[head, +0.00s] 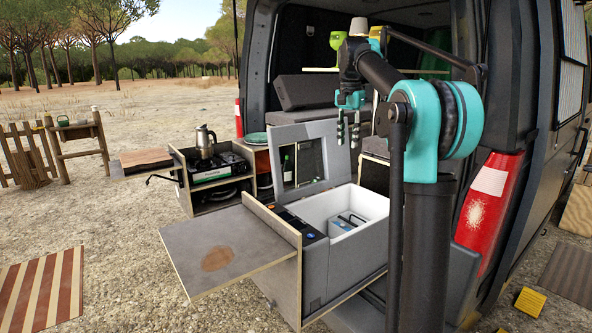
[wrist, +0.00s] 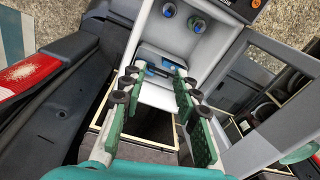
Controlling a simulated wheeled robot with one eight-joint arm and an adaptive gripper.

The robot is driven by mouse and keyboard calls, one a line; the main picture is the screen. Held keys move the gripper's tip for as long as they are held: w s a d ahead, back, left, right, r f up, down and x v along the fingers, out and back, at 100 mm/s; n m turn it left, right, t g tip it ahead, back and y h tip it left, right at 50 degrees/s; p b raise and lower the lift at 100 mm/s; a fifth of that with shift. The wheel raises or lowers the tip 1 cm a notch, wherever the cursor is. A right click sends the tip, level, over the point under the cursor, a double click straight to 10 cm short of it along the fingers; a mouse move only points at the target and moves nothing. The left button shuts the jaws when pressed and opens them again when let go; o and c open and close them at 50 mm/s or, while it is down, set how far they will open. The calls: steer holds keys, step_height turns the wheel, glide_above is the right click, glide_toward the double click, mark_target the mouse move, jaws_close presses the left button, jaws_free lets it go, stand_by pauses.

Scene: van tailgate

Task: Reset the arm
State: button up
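My gripper (head: 348,138) hangs fingers-down above the back of the open cool box (head: 365,207), near its raised lid (head: 318,130). In the wrist view my gripper (wrist: 155,80) has its two green-padded fingers apart, with nothing held between them. My arm is bent over from the column at the right, with the upper link reaching left toward the van.
The cool box holds blue items (wrist: 158,68) and two round-topped things (wrist: 168,10). A fold-out shelf (head: 220,250) juts out at the front. A kettle (head: 205,141) stands on the stove (head: 215,165) at the left. The van's tail light (head: 488,200) is close on the right.

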steer(key=s+d+f+n+t, duration=0.1)
steer(key=s+f+n, duration=0.3)
steer(key=s+f, duration=1.3)
steer(key=s+d+f+n+t, duration=0.1)
steer(key=s+f+n, duration=0.3)
steer(key=s+f, duration=1.3)
step_height(320, 180, down, 5)
steer(key=shift+s+f+t, duration=0.1)
steer(key=shift+s+t, duration=0.05)
steer(key=shift+t, duration=0.65)
